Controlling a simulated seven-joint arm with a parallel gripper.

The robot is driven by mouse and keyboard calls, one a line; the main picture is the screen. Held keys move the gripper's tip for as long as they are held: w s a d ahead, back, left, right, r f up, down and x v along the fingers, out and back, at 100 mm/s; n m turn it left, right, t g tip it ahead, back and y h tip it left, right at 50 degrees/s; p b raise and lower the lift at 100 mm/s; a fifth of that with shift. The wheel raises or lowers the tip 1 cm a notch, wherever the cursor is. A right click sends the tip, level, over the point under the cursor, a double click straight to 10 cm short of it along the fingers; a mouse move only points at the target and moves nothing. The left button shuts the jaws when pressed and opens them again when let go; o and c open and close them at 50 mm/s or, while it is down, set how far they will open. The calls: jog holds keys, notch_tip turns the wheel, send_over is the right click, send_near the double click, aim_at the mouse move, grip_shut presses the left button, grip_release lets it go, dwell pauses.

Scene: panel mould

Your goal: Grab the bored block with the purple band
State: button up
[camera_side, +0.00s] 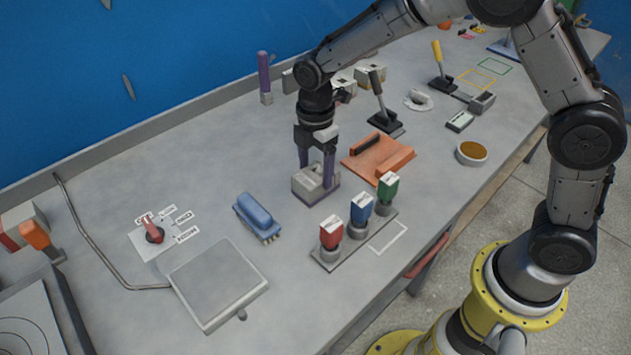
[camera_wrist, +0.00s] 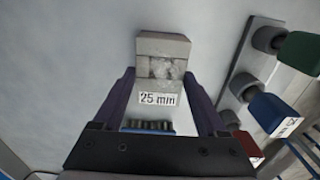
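The bored block (camera_side: 308,187) is a grey block with a raised upper part and a purple edge low on its right side. It stands on the bench near the middle of the side view. In the wrist view the grey block (camera_wrist: 163,47) lies between the fingertips, with a "25 mm" label below it. My gripper (camera_side: 317,170) points down over the block, its dark purple fingers on either side of the upper part. In the wrist view my gripper (camera_wrist: 159,78) has its fingers apart, with narrow gaps beside the block. Any contact low down is hidden.
A rack (camera_side: 352,240) with red, blue and green handled pieces stands close on the right front. A blue brush (camera_side: 257,216) lies to the left. An orange-brown tray (camera_side: 377,158) is behind right. A grey plate (camera_side: 218,283) lies front left.

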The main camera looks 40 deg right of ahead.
jog(key=c, duration=0.9)
jog(key=shift+r, duration=0.1)
grip_shut()
jog(key=shift+r, duration=0.1)
